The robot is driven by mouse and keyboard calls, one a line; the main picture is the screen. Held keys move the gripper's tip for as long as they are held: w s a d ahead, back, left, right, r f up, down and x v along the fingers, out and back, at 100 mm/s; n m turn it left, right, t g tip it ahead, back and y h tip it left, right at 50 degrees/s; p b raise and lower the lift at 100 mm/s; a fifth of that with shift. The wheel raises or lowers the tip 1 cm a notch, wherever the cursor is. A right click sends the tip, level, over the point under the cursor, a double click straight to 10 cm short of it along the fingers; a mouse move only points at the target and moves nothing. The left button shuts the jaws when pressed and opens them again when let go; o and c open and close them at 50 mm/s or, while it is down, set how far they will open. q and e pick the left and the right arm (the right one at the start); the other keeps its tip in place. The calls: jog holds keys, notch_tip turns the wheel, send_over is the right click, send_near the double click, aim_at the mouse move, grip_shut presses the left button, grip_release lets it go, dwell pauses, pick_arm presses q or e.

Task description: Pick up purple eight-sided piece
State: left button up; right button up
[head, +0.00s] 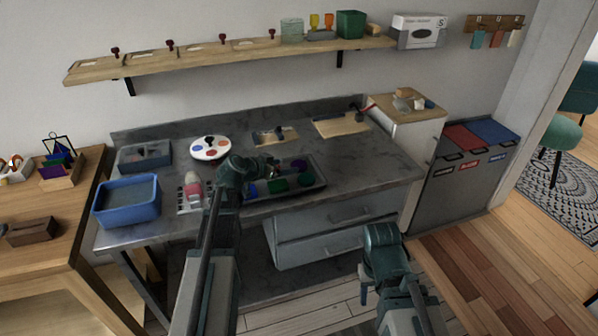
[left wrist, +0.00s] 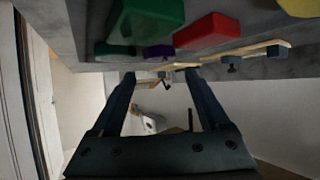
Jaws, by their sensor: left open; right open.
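A purple piece (head: 299,164) lies at the back right of the grey tray (head: 318,184) on the workbench. Its eight sides are too small to make out. My left gripper (head: 274,171) is open and empty, above the tray and to the left of this piece. In the left wrist view a purple piece (left wrist: 158,51) shows beyond the fingers, partly hidden by a green block (left wrist: 150,20); I cannot tell whether it is the same piece. The open fingers (left wrist: 160,82) hold nothing. My right arm is low in front of the drawers, its gripper (head: 364,285) small and away from the tray.
The tray also holds a green piece (head: 278,186) and a blue piece (head: 252,189). The left wrist view shows a red block (left wrist: 207,30) too.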

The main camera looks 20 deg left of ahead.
aim_at(301, 164)
pick_arm(q)
jog(key=shift+x, duration=0.85)
jog(key=b+x, duration=0.2)
jog(key=x, duration=0.2)
jog(key=shift+w+d+f+b, duration=0.1)
jog(key=shift+w+f+b, duration=0.15)
jog(key=shift+w+b, duration=0.1)
jog(key=shift+w+d, duration=0.1)
jog(key=shift+d, duration=0.1)
jog(key=shift+r, duration=0.1)
pick_arm(e)
jog(key=f, duration=0.3)
jog(key=shift+s+f, duration=0.15)
jog(key=shift+s, duration=0.1)
pick_arm(q)
jog(key=shift+d, duration=0.1)
jog(key=shift+c, duration=0.3)
jog(key=shift+d, duration=0.1)
jog(key=c, duration=1.1)
jog(key=shift+o, duration=0.2)
pick_arm(e)
jog(key=shift+d+f, duration=0.1)
